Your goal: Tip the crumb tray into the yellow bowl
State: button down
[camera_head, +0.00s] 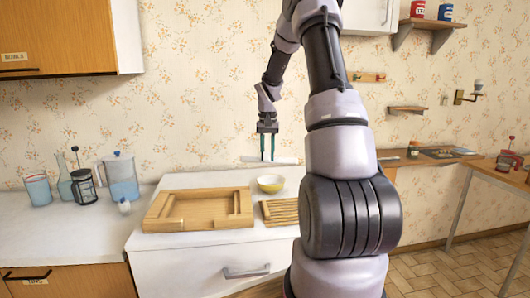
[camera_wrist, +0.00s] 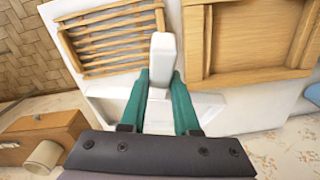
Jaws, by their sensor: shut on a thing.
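My gripper (camera_head: 267,156) hangs pointing down above the white counter, toward the wall. Its green fingers (camera_wrist: 160,88) are shut on the white handle (camera_wrist: 162,60) of the crumb tray. The flat, pale tray (camera_head: 269,160) looks about level in the head view, above and slightly behind the bowl; its plate also shows behind the fingers in the wrist view (camera_wrist: 205,108). Whether crumbs lie on it cannot be told. The yellow bowl (camera_head: 270,184) stands upright on the counter, with a pale inside. I cannot make it out in the wrist view.
A wooden frame box (camera_head: 198,209) lies left of the bowl. A slatted wooden rack (camera_head: 280,211) lies in front of it, partly behind my arm. A water jug (camera_head: 122,178), a dark press (camera_head: 84,187) and a glass (camera_head: 38,188) stand at the left.

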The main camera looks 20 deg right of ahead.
jog(key=shift+s+a+f+t+h, duration=0.2)
jog(key=shift+s+f+t+h, duration=0.2)
jog(key=shift+f+t, duration=0.3)
jog(key=shift+s+a+f+t+h, duration=0.25)
jog(key=shift+s+f+t+h, duration=0.15)
jog(key=shift+f+t, duration=0.3)
jog(key=shift+s+a+f+t+h, duration=0.2)
jog(key=shift+s+f+t+h, duration=0.2)
jog(key=shift+f+t, duration=0.3)
jog(key=shift+f, duration=0.1)
